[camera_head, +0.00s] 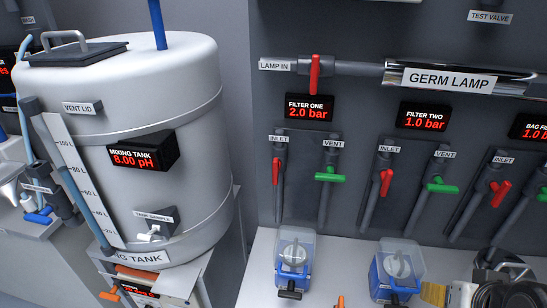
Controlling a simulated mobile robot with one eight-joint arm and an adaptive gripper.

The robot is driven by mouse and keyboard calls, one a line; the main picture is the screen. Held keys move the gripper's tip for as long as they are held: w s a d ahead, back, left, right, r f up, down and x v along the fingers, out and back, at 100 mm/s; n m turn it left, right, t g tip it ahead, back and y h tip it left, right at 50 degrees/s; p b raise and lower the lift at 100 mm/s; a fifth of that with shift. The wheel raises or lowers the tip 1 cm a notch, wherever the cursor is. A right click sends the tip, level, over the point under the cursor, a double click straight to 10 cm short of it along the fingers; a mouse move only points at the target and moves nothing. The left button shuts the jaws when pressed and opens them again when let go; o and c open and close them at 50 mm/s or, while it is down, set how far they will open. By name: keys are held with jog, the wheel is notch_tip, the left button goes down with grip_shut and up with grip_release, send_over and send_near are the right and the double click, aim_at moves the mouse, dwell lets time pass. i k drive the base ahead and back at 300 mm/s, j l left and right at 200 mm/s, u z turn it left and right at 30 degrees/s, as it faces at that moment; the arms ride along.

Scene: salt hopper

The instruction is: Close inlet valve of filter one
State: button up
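The filter one inlet valve has a red handle (276,171) under an INLET label, left of centre on the dark wall panel. The handle stands upright, in line with its grey pipe. Above it, the FILTER ONE display (309,107) reads 2.0 bar. Beside it, the filter one vent valve has a green handle (329,177) lying across its pipe. A black and grey mechanical part (508,283), probably my gripper, shows at the lower right corner, well away from the valve. It is cut off by the frame edge, and its fingers cannot be made out.
Filter two has a similar red inlet handle (386,182) and green vent handle (440,187). A red lamp-inlet handle (315,74) hangs above. Blue filter units (293,262) with clear covers stand below on the pale counter (340,270). A large mixing tank (190,110) fills the left.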

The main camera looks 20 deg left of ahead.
aim_at(276, 164)
jog(key=u, duration=1.1)
jog(key=k+l+u, duration=0.2)
jog(key=l, duration=0.25)
jog(key=k+l+u, duration=0.2)
jog(key=k+l, duration=0.15)
